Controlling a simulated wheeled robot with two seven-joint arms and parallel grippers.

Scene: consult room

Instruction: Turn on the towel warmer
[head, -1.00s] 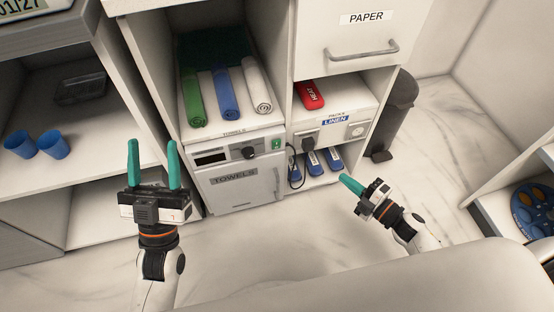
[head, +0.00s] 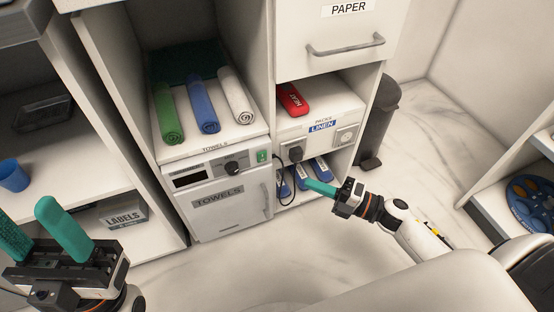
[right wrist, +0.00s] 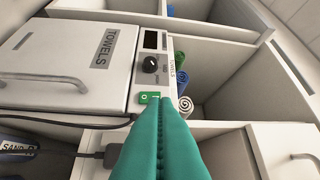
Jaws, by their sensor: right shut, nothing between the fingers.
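The towel warmer (head: 228,205) is a white box with a closed door labelled TOWELS, low in the cabinet. Its top panel has a dark display (head: 188,179), a black knob (head: 233,168) and a green switch (head: 262,156). The right wrist view shows the switch (right wrist: 149,97) just beyond my fingertips, with the knob (right wrist: 150,64) past it; whether they touch is unclear. My right gripper (head: 309,185) is shut and empty, pointing left toward the warmer's right side. My left gripper (head: 24,214) is open and empty at the lower left, away from the warmer.
Green, blue and white rolled towels (head: 204,113) lie above the warmer. To its right are a red pack (head: 293,99), a black plug (head: 295,154) with a cable, and blue packs (head: 302,174). A dark bin (head: 378,120) stands beyond. The floor in front is clear.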

